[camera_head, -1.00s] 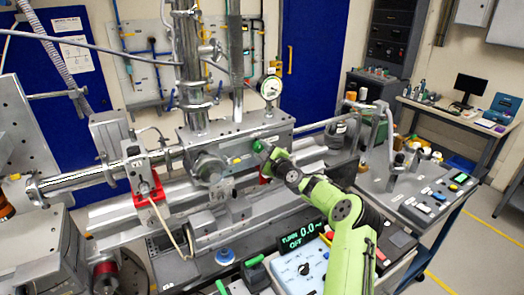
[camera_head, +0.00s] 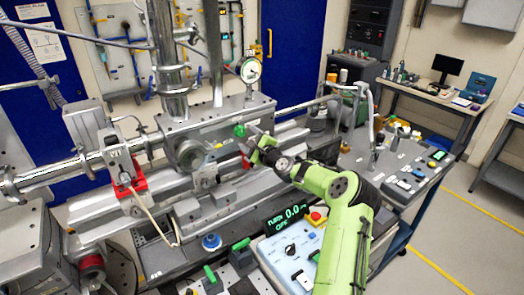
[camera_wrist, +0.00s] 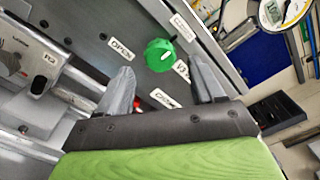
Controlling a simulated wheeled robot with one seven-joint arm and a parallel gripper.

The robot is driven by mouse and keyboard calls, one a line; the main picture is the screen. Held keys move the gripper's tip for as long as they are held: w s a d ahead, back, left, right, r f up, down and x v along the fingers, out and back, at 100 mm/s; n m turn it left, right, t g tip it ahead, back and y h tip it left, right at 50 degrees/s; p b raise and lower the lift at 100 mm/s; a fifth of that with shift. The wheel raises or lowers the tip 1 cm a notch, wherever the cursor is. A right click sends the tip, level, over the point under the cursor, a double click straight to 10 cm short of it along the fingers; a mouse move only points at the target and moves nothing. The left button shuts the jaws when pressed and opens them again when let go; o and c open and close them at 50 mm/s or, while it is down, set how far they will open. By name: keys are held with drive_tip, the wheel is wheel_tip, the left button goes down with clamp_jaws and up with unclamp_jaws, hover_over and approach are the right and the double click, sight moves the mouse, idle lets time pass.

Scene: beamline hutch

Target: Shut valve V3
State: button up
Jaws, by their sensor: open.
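The green knob (camera_wrist: 160,55) sits on a grey metal face, with a V3 label (camera_wrist: 182,70) to its right and an OPEN label (camera_wrist: 122,48) to its left. A further label below it is hard to read. The knob also shows in the head view (camera_head: 239,130) on the front of the steel chamber (camera_head: 225,113). My gripper (camera_wrist: 160,72) is open and empty, its two fingers to either side of the knob in the picture. In the head view my gripper (camera_head: 257,137) is just right of the knob and seems apart from it.
A pressure gauge (camera_head: 250,70) stands above the chamber. A V2 label (camera_wrist: 50,59) shows at left in the wrist view.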

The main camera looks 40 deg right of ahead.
drive_tip(key=s+b, duration=0.1)
drive_tip(key=s, duration=1.1)
drive_tip(key=shift+s+a+b, duration=0.25)
drive_tip(key=shift+a+b, duration=0.05)
drive_tip(key=shift+a, duration=0.1)
